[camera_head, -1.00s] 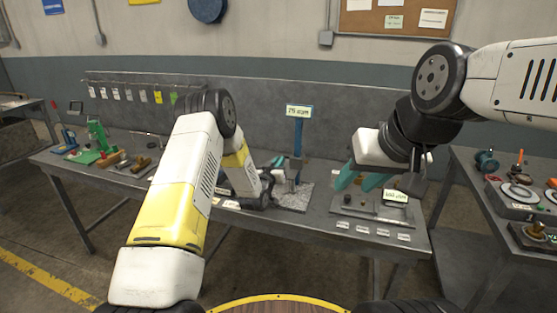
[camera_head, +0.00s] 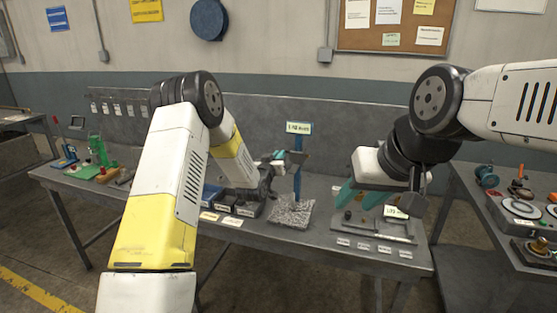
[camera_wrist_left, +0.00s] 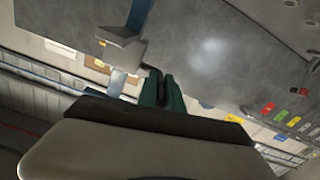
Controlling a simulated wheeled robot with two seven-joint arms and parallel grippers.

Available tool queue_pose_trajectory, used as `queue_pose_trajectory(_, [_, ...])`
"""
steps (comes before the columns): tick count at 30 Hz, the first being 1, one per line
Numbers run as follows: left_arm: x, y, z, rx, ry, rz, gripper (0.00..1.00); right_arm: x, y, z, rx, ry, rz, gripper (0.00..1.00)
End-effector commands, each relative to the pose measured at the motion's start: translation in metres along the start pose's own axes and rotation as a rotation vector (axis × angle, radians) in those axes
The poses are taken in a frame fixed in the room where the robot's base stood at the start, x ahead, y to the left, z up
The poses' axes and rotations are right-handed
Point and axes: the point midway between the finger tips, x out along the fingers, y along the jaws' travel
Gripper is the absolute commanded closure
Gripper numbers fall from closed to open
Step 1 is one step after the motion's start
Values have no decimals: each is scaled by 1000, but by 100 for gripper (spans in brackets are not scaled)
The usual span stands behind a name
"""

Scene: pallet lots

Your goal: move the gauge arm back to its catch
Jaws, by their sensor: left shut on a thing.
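The gauge stand has a blue post (camera_head: 298,180) with a small lit readout (camera_head: 299,128) on top and a speckled grey base (camera_head: 292,213). The gauge arm (camera_head: 301,159) sits on the upper part of the post, well above the base. My left gripper (camera_head: 281,155) is at the left side of the post with its teal fingers shut on the gauge arm. In the left wrist view, the fingers (camera_wrist_left: 161,88) are close together beside the post; what lies between them is mostly hidden. My right gripper (camera_head: 360,197) is apart from the stand, its teal fingers spread, empty. I cannot make out the catch.
A grey fixture (camera_head: 405,228) with a second readout (camera_head: 396,212) stands under my right gripper. Small bins (camera_head: 240,207) stand left of the base. Tools and a green device (camera_head: 96,150) are at the bench's left end. Another table with dials (camera_head: 520,205) is at right.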

Motion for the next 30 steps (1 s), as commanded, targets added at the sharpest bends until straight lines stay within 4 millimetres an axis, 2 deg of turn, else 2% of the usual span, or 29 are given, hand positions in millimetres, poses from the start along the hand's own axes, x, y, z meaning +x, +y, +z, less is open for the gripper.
queue_pose_trajectory(1, [2, 1, -7, 1, 16, 2, 100, 0, 0, 0, 0, 0, 0, 61])
queue_pose_trajectory(2, [2, 1, -7, 1, 16, 2, 85, 0, 0, 0, 0, 0, 0, 61])
queue_pose_trajectory(5, [2, 1, -7, 1, 15, 2, 67, 0, 0, 0, 0, 0, 0, 61])
queue_pose_trajectory(14, [0, 1, -4, 1, 9, 1, 67, 0, 0, 0, 0, 0, 0, 61])
queue_pose_trajectory(17, [-6, 0, -4, 0, 8, 1, 67, 0, 0, 0, 0, 0, 0, 61])
queue_pose_trajectory(27, [-61, 0, -3, 1, 8, 1, 67, 0, 0, 0, 0, 0, 0, 61])
queue_pose_trajectory(30, [-71, 0, -3, 1, 9, 1, 67, 0, 0, 0, 0, 0, 0, 61])
